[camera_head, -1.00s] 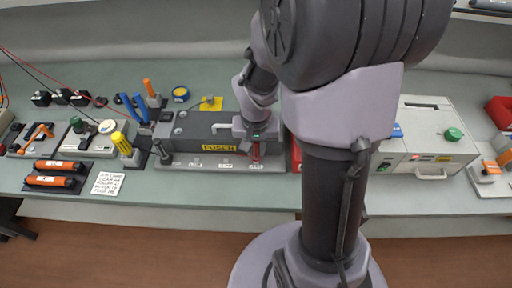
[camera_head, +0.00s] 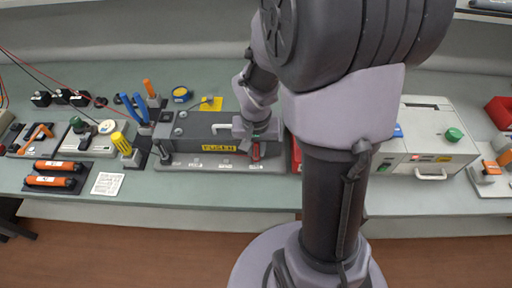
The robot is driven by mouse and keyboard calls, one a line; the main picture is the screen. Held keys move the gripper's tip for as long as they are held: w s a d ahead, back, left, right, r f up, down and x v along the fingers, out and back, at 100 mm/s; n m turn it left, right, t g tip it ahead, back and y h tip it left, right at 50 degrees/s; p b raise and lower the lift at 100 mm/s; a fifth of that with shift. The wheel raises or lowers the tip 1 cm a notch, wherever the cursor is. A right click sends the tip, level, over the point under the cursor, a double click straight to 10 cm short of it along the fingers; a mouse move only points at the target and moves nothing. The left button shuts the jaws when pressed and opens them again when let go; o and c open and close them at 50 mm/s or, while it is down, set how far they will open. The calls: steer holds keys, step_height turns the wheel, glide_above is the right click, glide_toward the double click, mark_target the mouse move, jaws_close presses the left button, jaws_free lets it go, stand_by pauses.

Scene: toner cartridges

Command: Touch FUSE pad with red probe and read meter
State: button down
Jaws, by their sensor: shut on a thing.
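My gripper (camera_head: 256,139) is over the right end of the dark fuser unit, pointing down. It is shut on the red probe (camera_head: 255,152), whose red body shows just below the fingers. The fuser (camera_head: 195,131) carries a yellow FUSER label (camera_head: 219,148). Along the front of its grey base (camera_head: 195,164) are small white labels, too small to read; the probe is above the right end of this strip. I cannot tell whether the probe tip touches a pad. I cannot make out the meter or its reading for certain.
Blue-handled tools (camera_head: 139,108) and a yellow-handled tool (camera_head: 121,143) stand left of the fuser. Two orange-and-black cartridges (camera_head: 53,166) and a white note card (camera_head: 107,184) lie farther left. A light grey box (camera_head: 430,148) with a green knob stands on the right, beyond my arm.

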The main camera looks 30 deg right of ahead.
step_height(320, 180, up, 7)
steer(key=p, duration=0.5)
steer(key=shift+f, duration=0.15)
